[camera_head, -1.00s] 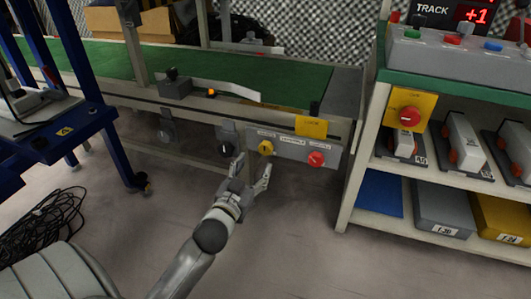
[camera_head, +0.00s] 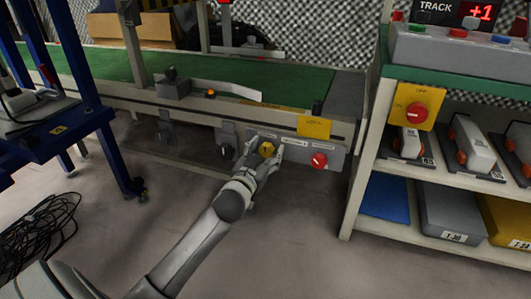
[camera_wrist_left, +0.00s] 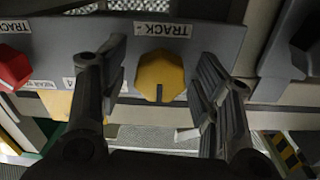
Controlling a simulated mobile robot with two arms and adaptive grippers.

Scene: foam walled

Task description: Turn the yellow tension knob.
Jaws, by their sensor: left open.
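The yellow knob (camera_head: 266,149) sits on a grey panel on the front of the conveyor frame. In the left wrist view the yellow knob (camera_wrist_left: 160,76) is faceted, with a dark mark at its lower edge, beside a label reading "TRACK". My left gripper (camera_head: 265,150) is at the panel, open, with one finger on each side of the knob. In the left wrist view the fingers of the left gripper (camera_wrist_left: 155,85) stand apart, with gaps visible between them and the knob. I cannot tell how deep the fingertips reach around it. My right gripper is not in view.
A red knob (camera_head: 319,160) is on the same panel to the right. A dark knob (camera_head: 225,150) is to the left. Shelves (camera_head: 376,231) with bins stand at right, a blue frame (camera_head: 104,130) at left.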

